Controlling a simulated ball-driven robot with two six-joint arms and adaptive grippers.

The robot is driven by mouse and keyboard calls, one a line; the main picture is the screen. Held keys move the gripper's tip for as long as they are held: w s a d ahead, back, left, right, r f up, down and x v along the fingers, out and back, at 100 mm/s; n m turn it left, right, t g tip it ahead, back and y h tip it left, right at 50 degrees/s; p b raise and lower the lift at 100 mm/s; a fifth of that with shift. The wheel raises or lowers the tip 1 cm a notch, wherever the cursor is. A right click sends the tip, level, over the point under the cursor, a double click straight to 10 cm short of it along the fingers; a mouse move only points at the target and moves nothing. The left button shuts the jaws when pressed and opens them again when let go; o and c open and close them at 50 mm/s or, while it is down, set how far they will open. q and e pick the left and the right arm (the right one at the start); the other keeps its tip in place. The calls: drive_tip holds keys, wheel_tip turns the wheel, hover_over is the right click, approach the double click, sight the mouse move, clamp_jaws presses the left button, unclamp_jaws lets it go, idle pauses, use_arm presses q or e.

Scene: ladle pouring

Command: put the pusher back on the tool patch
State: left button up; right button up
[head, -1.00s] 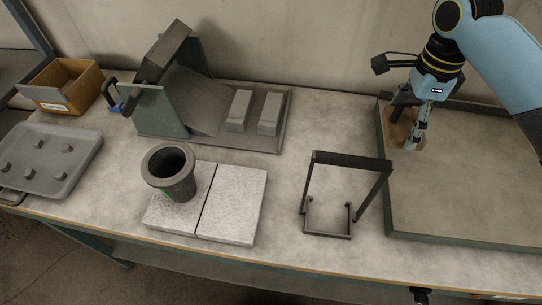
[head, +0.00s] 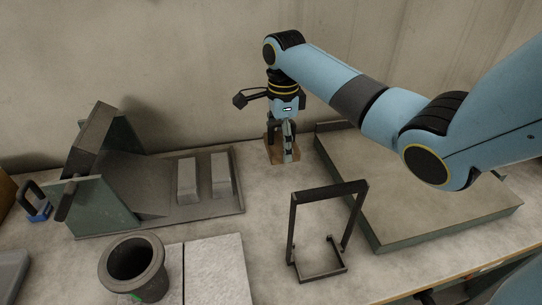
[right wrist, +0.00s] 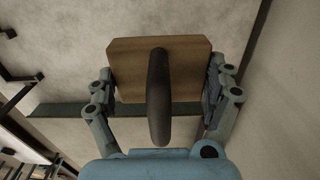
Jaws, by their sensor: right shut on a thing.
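The pusher (right wrist: 190,62) is a wooden block with a dark upright handle. In the head view, its wooden block (head: 271,152) shows at the back of the table, just left of the large flat tray. My right gripper (head: 287,141) is shut on the pusher and points down. In the right wrist view, its fingers stand on both sides of the block and handle. I cannot tell whether the block touches the surface below. No distinctly marked tool patch can be made out. My left gripper is not in view.
A large green-edged tray (head: 445,226) lies at the right. At left are a green stand (head: 100,205) with two grey bars and a dark pot (head: 135,267) beside a pale slab (head: 215,270). Bare table lies between the bars and the frame.

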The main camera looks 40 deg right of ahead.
sight(271, 147)
drive_tip(key=shift+w+a+f, duration=0.75)
drive_tip(key=shift+a+f, duration=0.2)
drive_tip(key=shift+a, duration=0.05)
drive_tip(key=shift+f, duration=1.95)
drive_tip(key=shift+f, duration=0.1)
drive_tip(key=o, duration=1.4)
drive_tip(key=shift+o, duration=0.2)
wheel_tip(271, 147, up, 12)
drive_tip(key=shift+r, duration=0.15)
drive_tip(key=shift+a, duration=0.1)
